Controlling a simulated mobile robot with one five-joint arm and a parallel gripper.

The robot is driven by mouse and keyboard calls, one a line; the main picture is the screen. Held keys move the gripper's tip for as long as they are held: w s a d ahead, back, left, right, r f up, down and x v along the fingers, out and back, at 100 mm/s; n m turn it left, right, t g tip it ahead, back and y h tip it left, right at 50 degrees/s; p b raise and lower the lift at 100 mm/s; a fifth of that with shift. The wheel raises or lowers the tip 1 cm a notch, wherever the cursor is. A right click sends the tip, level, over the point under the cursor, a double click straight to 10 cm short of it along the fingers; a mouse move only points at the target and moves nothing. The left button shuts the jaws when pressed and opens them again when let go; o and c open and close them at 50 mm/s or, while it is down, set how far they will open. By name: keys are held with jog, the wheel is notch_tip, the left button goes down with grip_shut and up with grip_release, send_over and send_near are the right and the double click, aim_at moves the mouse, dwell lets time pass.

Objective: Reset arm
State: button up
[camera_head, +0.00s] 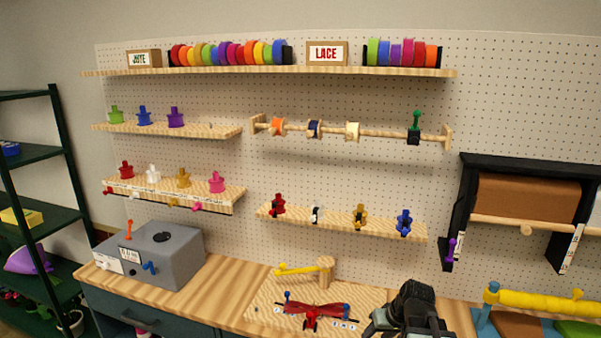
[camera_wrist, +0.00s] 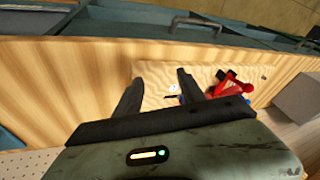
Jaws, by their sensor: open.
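My gripper (camera_wrist: 158,92) is open and empty in the wrist view, its two dark fingers apart above the wooden bench (camera_wrist: 60,75). Between and beyond the fingers lies a pale wooden board (camera_wrist: 150,72) with a red device (camera_wrist: 232,86) on it, just right of the right finger. In the head view my dark arm end (camera_head: 408,310) is at the bottom, right of the red crossed device (camera_head: 315,312) on the board (camera_head: 262,300). The fingertips cannot be made out there.
A grey box (camera_head: 160,255) with small levers stands on the bench at left. A yellow-handled wooden post (camera_head: 325,268) stands behind the red device. A yellow roller (camera_head: 545,301) lies right of my arm. Shelves of spools (camera_head: 230,54) and small coloured pieces line the pegboard (camera_head: 350,100).

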jog(key=s+a+f+g+h, duration=0.2)
jog(key=s+a+g+h, duration=0.1)
jog(key=s+a, duration=0.3)
notch_tip(320, 180, down, 10)
jog(key=s+a+b, duration=0.1)
jog(key=b, duration=0.9)
jog(key=shift+s+g, duration=0.3)
jog(key=shift+g, duration=0.1)
jog(key=shift+r, duration=0.1)
jog(key=shift+c, duration=0.4)
jog(key=shift+c, duration=0.8)
jog(key=shift+d, duration=0.15)
